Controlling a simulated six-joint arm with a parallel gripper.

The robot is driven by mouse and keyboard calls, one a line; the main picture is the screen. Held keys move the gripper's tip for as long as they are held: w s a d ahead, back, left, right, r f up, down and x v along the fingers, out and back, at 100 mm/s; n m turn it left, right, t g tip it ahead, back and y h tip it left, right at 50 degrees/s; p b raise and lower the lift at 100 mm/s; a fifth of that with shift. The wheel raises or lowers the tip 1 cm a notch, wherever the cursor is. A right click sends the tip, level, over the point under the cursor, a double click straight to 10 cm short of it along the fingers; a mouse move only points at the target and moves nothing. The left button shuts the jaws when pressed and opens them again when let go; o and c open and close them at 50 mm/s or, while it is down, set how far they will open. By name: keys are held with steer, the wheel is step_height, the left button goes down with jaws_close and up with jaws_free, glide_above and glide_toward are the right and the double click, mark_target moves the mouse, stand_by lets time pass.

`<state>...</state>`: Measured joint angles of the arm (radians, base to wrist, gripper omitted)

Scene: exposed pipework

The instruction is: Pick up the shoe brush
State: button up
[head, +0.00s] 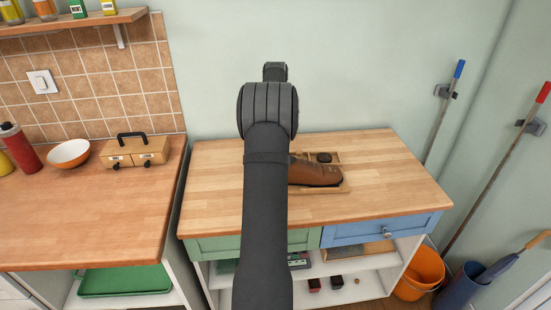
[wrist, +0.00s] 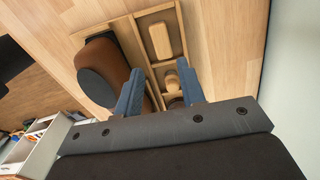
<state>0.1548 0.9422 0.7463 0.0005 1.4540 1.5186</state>
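In the wrist view, a pale wooden rounded block (wrist: 159,42), which looks like the shoe brush, lies in the tray's upper compartment. Another small wooden piece (wrist: 171,81) sits in the lower compartment, partly hidden by a finger. My gripper (wrist: 158,76) is open, its two blue fingers apart with nothing held between them. It is over the tray's lower part, below the block in the picture. In the head view my arm hides the gripper and part of the tray (head: 318,190).
The shoe also shows in the head view (head: 313,173), near a dark round item (head: 324,157). The worktop (head: 385,170) to the right is clear. The left counter holds an orange bowl (head: 69,154) and a wooden box (head: 135,151). A wall stands behind.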

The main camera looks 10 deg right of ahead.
step_height(320, 180, down, 11)
steer(key=shift+w+r, duration=0.1)
steer(key=shift+r, duration=0.1)
steer(key=c, duration=0.8)
